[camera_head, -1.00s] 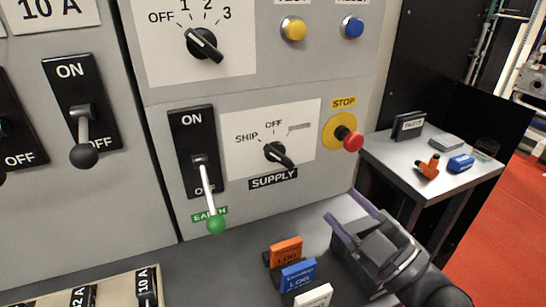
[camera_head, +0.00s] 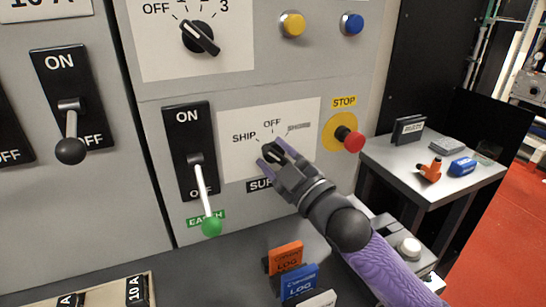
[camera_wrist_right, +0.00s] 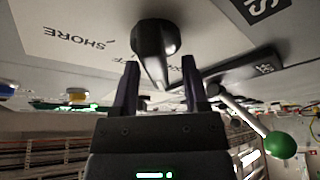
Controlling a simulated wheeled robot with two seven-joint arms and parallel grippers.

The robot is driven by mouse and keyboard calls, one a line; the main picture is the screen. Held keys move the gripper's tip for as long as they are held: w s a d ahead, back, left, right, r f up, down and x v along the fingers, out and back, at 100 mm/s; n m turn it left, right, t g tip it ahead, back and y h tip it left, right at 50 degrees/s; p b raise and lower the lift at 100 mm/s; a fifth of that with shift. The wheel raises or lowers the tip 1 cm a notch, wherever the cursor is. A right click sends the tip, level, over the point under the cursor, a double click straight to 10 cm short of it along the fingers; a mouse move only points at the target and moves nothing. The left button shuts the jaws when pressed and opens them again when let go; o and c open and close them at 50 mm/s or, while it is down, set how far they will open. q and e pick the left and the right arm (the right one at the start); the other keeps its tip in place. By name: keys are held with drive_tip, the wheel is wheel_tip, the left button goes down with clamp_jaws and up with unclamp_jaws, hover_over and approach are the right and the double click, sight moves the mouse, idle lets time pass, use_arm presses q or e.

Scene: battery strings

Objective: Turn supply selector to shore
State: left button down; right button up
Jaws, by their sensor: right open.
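The supply selector (camera_head: 271,152) is a black knob on a white plate marked SHIP, OFF and SHORE, the last word faint. The gripper partly hides it in the head view. In the right wrist view the knob (camera_wrist_right: 153,42) stands large in front of the fingers, its raised bar lying between the fingertips. My right gripper (camera_head: 272,156) is open at the knob, with a finger on each side; it also shows in the wrist view (camera_wrist_right: 160,66). I cannot tell whether a finger touches the bar. My left gripper is not in view.
A green-tipped EARTH lever (camera_head: 206,200) is left of the selector. The red STOP button (camera_head: 349,138) is close on the right. A rotary switch (camera_head: 200,37) is above. Orange (camera_head: 285,257) and blue (camera_head: 299,282) LOG blocks stand below. A side table (camera_head: 395,165) is at right.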

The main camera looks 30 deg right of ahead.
drive_tip(key=shift+w+r, duration=0.1)
drive_tip(key=shift+w, duration=0.2)
drive_tip(key=shift+a, duration=0.1)
clamp_jaws()
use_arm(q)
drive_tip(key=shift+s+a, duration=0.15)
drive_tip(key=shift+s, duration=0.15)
use_arm(e)
drive_tip(key=shift+a, duration=0.1)
